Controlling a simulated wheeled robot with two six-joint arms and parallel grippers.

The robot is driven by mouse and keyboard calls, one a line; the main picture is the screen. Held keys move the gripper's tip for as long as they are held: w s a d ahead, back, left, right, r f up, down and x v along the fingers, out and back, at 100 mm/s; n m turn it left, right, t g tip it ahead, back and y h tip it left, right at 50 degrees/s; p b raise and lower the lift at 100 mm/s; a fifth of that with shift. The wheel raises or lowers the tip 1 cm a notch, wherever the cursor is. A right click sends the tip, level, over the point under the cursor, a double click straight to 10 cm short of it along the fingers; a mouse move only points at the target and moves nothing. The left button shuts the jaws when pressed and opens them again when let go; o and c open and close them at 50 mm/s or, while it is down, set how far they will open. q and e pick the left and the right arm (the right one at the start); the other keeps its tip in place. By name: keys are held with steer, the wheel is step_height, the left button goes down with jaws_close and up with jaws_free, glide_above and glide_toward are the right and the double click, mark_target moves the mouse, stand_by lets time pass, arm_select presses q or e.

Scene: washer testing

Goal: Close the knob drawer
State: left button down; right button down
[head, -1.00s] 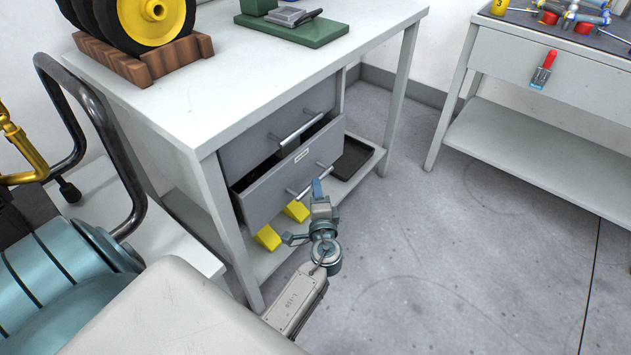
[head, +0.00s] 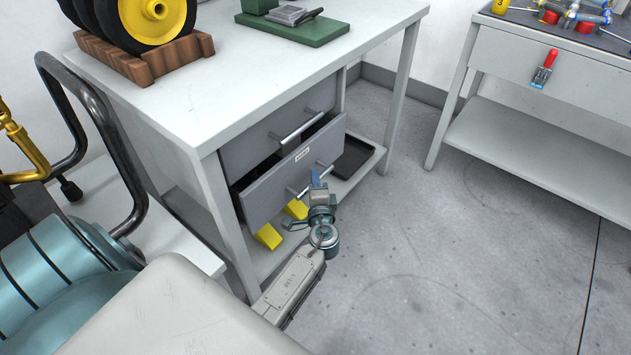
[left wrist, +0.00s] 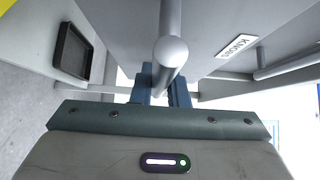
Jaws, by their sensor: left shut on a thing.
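The knob drawer (head: 275,190) is the lower grey drawer under the white workbench. It stands partly open, with a dark gap above its front. Its label (left wrist: 237,46) reads "KNOBS" in the left wrist view. A bar handle (head: 297,193) crosses its front. My left gripper (head: 316,179) is at the middle of this handle. In the left wrist view, the blue fingers lie on either side of the round bar (left wrist: 170,52) and are shut on it. My right gripper is not in view.
The upper drawer (head: 262,135) is shut and has its own handle. Yellow blocks (head: 269,236) and a black tray (head: 353,157) are on the shelf below. The workbench's front leg (head: 228,225) stands left of the drawer. The floor to the right is clear.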

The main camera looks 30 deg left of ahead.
mark_target(303, 174)
arm_select(q)
steer(key=shift+a, duration=0.4)
steer(key=a, duration=0.3)
steer(key=shift+w+a, duration=0.15)
steer(key=shift+a, duration=0.1)
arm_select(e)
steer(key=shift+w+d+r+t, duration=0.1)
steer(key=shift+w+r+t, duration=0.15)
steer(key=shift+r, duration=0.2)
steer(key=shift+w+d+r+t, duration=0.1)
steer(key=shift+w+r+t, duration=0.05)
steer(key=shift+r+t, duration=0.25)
arm_select(q)
steer(key=shift+r, duration=0.1)
steer(key=c, duration=1.5)
jaws_free()
steer(key=shift+a, duration=0.1)
steer(key=shift+o, duration=0.5)
steer(key=shift+a, duration=0.1)
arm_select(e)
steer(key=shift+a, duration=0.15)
